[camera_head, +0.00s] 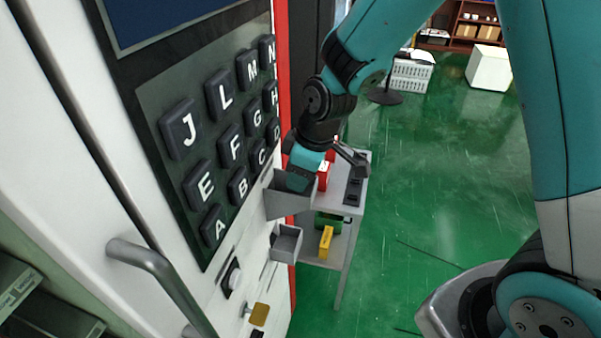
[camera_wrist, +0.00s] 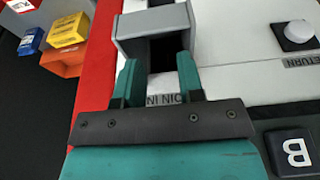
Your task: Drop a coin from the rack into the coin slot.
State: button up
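The grey coin slot funnel (camera_head: 278,203) juts from the vending machine front in the head view. It also shows in the wrist view (camera_wrist: 152,24), with a dark opening. My gripper (camera_head: 299,182) is at the funnel's mouth, pointing down toward it. In the wrist view my gripper (camera_wrist: 160,76) has two teal fingers set apart on either side of the opening, with no coin visible between them. A partly covered label (camera_wrist: 165,98) shows behind the fingers. A dark rack (camera_head: 354,186) lies on the grey cart; I cannot make out coins in it.
The keypad (camera_head: 225,140) stands left of my gripper. A second grey tray (camera_head: 287,244) is below the funnel. The cart (camera_head: 337,205) is close on the right, with a red box (camera_head: 323,177) on top and a yellow box (camera_head: 326,241) lower.

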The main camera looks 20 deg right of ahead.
jog(key=b+v, duration=0.2)
jog(key=v, duration=1.5)
jog(key=shift+r+b, duration=0.2)
jog(key=shift+b, duration=0.15)
jog(key=shift+d, duration=0.1)
